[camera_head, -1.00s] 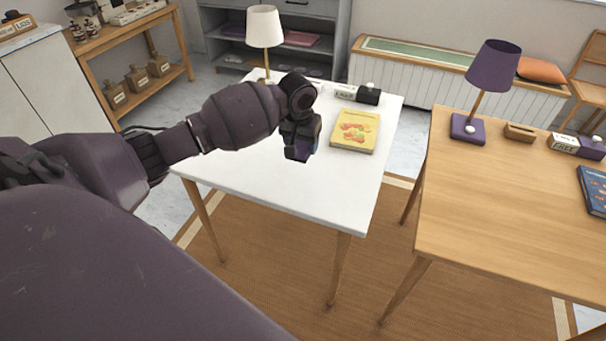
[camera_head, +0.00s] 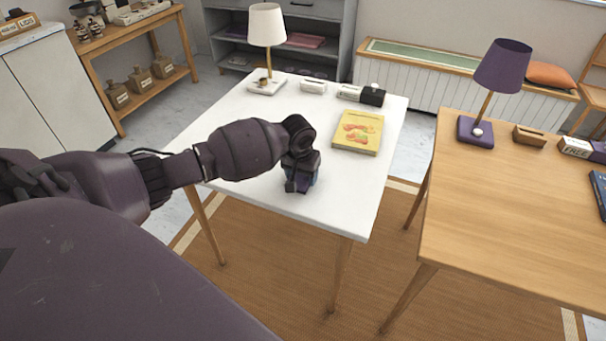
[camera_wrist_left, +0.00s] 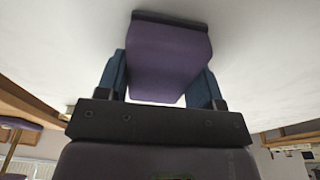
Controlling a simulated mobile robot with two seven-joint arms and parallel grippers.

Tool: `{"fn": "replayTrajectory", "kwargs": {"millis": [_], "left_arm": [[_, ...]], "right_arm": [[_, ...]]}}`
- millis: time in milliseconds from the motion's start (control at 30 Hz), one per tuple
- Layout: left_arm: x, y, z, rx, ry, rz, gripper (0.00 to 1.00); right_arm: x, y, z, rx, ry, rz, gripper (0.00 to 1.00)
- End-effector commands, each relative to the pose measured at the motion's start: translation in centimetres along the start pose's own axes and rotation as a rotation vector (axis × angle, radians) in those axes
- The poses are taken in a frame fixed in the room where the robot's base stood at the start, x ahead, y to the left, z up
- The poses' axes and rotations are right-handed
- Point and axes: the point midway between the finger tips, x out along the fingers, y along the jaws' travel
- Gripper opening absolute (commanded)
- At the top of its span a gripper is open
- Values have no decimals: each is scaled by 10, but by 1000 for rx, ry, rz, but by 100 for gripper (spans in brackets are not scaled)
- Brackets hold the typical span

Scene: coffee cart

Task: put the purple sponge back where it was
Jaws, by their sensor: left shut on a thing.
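The purple sponge (camera_wrist_left: 168,60) is a purple block with a darker strip along its top edge in the left wrist view. My left gripper (camera_wrist_left: 165,80) is shut on it, with a blue finger on each side. In the head view my left gripper (camera_head: 300,185) is low over the front part of the white table (camera_head: 235,130); the sponge is mostly hidden there by the gripper. I cannot tell whether the sponge touches the tabletop. My right gripper is not in view.
A yellow book (camera_head: 358,132) lies right of the gripper. A white lamp (camera_head: 266,28), a small white holder (camera_head: 313,86) and a black-ended box (camera_head: 362,95) stand along the back. A wooden table (camera_head: 500,220) with a purple lamp (camera_head: 502,68) is at right. The white table's front is clear.

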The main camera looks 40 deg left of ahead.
Motion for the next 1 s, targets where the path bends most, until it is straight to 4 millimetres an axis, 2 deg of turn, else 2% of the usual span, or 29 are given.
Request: {"fn": "replayTrajectory", "kwargs": {"millis": [300,333,467,800,1000], "left_arm": [[2,0,0,0,2,1,39],[1,0,0,0,2,1,66],[1,0,0,0,2,1,85],[-1,0,-1,0,2,0,86],[-29,1,-2,0,7,3,86]], "right_arm": [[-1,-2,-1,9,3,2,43],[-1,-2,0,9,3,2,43],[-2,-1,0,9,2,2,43],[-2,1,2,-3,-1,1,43],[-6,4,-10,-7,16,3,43]]}}
